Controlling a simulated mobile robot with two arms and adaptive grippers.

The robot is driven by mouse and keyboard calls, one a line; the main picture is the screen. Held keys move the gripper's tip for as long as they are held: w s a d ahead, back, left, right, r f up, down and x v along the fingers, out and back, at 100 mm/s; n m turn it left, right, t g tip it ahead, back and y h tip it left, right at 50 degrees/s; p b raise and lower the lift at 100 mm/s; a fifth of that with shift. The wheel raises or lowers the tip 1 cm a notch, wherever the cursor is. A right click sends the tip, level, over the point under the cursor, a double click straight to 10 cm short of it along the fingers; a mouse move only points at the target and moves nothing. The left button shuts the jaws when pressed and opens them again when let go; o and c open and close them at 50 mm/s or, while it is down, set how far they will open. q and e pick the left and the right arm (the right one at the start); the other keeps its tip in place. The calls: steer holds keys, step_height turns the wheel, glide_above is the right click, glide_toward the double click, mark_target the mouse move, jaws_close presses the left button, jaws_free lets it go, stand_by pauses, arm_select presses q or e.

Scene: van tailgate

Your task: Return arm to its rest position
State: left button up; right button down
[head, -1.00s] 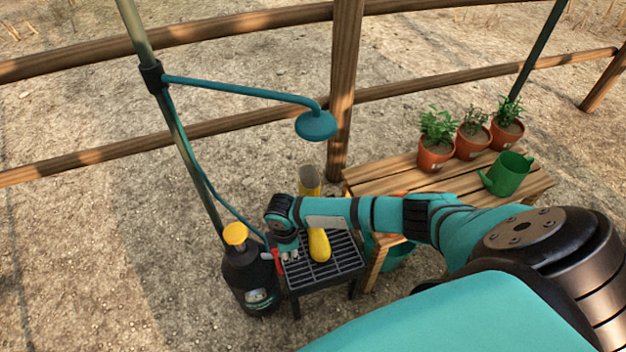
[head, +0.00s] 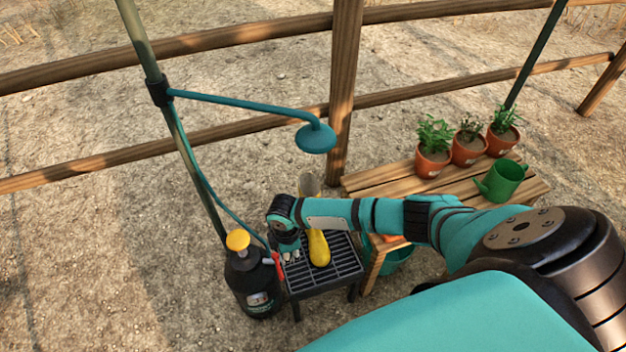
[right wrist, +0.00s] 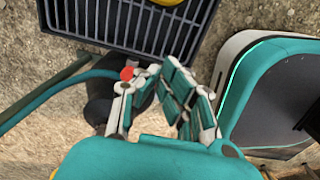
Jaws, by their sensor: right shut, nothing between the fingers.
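My right arm (head: 345,213) reaches left across the head view, over the black grated stand (head: 338,281). My right gripper (head: 290,255) points down at the grate's left side, close to a red handle (head: 277,264). In the right wrist view its fingers (right wrist: 166,82) are shut with nothing between them. A red knob (right wrist: 127,74) shows beside the left finger there. A yellow boot-like item (head: 319,248) rests on the grate, its middle hidden by my arm. My left gripper is in neither view.
A black bottle with a yellow cap (head: 253,281) stands left of the grate. A teal shower head (head: 315,138) hangs from a post above. A wooden bench (head: 395,186) at right bears potted plants (head: 434,150) and a green watering can (head: 501,182). A wooden fence runs behind.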

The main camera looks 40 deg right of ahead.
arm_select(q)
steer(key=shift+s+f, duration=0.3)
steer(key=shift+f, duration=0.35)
